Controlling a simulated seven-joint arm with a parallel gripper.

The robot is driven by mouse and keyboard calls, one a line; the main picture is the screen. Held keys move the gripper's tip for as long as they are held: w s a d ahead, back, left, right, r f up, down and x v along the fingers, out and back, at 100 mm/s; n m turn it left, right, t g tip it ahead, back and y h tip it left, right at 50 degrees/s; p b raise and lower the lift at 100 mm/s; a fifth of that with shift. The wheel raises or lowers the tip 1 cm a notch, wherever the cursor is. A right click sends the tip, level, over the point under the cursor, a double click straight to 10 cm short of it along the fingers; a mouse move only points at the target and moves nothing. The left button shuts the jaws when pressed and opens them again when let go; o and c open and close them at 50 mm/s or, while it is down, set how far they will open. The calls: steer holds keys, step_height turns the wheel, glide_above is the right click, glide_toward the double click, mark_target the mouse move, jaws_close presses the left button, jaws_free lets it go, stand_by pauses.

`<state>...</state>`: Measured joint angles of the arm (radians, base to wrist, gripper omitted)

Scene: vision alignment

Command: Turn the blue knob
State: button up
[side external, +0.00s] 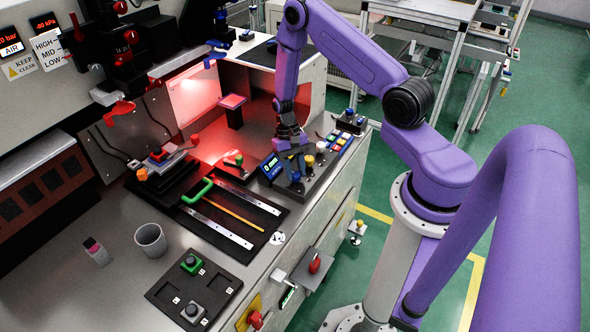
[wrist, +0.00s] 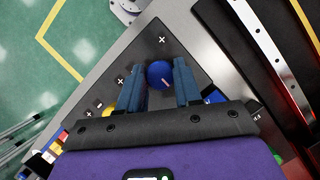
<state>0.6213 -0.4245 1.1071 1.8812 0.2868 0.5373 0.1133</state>
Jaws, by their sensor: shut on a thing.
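The blue knob (wrist: 159,74) is a round cap with a pale marker line, on a dark triangular-looking panel (wrist: 172,45) in the wrist view. My gripper (wrist: 161,82) has one finger on each side of the knob and is shut on it. In the side external view my gripper (side external: 294,174) points down at the front end of the dark control panel, and its fingers largely hide the knob. The marker line on the knob slants toward the lower right in the wrist view.
A grey cup (side external: 151,240) stands further left.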

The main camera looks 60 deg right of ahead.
steer(key=o, duration=1)
steer(key=shift+o, duration=0.2)
steer(key=v, duration=1.7)
steer(key=shift+r, duration=0.2)
steer(key=shift+w, duration=0.15)
